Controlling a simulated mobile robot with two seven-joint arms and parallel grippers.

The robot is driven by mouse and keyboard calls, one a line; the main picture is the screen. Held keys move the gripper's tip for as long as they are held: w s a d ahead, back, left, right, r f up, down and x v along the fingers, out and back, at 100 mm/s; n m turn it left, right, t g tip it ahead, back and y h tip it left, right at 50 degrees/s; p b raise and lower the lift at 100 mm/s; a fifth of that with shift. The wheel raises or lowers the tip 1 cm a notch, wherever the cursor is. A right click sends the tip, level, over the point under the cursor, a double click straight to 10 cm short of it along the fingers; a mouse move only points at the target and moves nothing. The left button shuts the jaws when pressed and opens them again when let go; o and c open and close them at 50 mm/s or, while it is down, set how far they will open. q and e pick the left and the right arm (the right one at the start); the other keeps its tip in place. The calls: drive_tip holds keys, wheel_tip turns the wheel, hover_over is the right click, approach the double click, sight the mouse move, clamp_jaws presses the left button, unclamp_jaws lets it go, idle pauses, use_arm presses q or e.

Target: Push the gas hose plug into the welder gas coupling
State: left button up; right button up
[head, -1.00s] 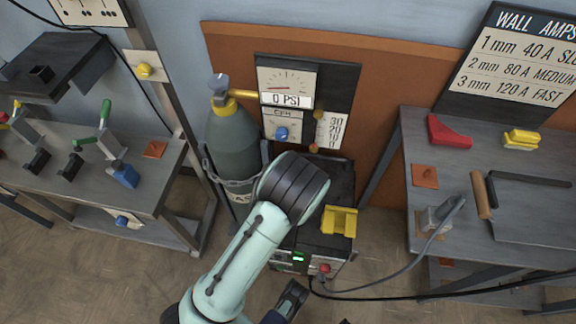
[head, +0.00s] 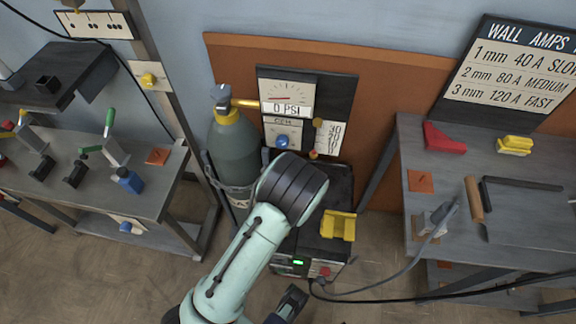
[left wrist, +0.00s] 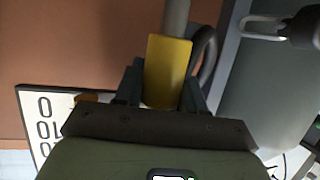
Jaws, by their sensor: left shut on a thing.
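My left arm (head: 248,245) rises from the bottom of the head view and hides its own gripper and part of the welder. In the left wrist view my left gripper (left wrist: 163,88) is shut on a yellow block with a grey rod or hose at its far end, which looks like the gas hose plug (left wrist: 169,62). The welder (head: 325,250) stands behind the arm, with a lit green display and a yellow bracket on top. I cannot make out its gas coupling in either view.
The gas cylinder (head: 236,155) stands left of the welder, before an orange panel (head: 385,85) with a gauge board (head: 288,95) reading 0 PSI. Workbenches (head: 425,215) flank both sides. Cables run across the floor at right. A dark part (head: 293,302) at the bottom is unclear.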

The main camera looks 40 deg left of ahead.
drive_tip(key=shift+w+r+p, duration=0.1)
drive_tip(key=shift+r+p, duration=0.85)
drive_tip(key=shift+r, duration=0.25)
